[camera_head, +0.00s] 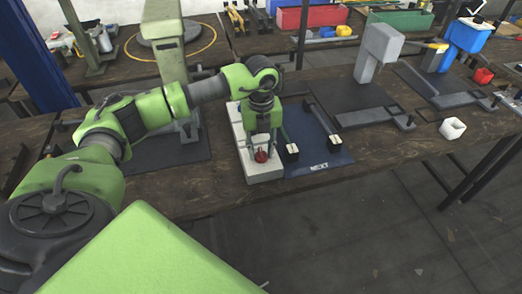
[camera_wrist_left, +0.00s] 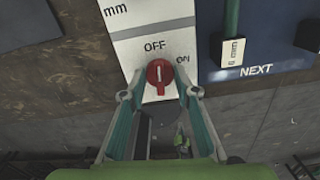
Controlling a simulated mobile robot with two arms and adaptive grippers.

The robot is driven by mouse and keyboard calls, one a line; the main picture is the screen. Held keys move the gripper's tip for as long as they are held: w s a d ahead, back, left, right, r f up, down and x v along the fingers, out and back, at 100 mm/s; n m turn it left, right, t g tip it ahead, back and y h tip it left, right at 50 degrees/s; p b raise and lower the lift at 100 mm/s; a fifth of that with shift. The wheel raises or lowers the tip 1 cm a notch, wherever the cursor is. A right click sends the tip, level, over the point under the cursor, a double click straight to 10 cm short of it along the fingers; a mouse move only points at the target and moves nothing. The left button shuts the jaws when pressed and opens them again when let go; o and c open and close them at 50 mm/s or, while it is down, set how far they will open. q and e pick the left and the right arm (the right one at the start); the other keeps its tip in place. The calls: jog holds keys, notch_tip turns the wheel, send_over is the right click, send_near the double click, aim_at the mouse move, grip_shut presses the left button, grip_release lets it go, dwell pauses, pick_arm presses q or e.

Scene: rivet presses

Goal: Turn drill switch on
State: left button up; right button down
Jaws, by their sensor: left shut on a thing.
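The drill switch is a red round knob (camera_head: 261,156) at the front end of a white panel (camera_head: 262,174). In the left wrist view the knob (camera_wrist_left: 159,75) sits between the labels OFF, above it, and ON, at its upper right. The white line on the knob stands nearly upright, towards OFF. My left gripper (camera_head: 261,150) points down at the panel and is shut on the knob. In the left wrist view its two fingertips (camera_wrist_left: 160,94) are at either side of the knob's lower part. My right gripper is not in view.
Right of the panel lies a dark blue mat (camera_head: 318,163) marked NEXT, with black-and-white handles on it. Grey presses (camera_head: 379,52) stand farther right on the wooden bench. A white cup-like box (camera_head: 452,128) stands near the bench's front edge. Floor lies in front.

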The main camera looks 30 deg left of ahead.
pick_arm(q)
jog(key=m+b, duration=0.1)
jog(key=m, duration=0.2)
jog(key=shift+f, duration=0.1)
jog(key=m+b, duration=0.2)
jog(key=m, duration=0.2)
jog(key=m+b, duration=0.1)
jog(key=m, duration=0.2)
jog(key=shift+m, duration=0.4)
jog(key=shift+m+b, duration=0.5)
jog(key=shift+m, duration=0.4)
jog(key=shift+r, duration=0.2)
jog(key=o, duration=1.1)
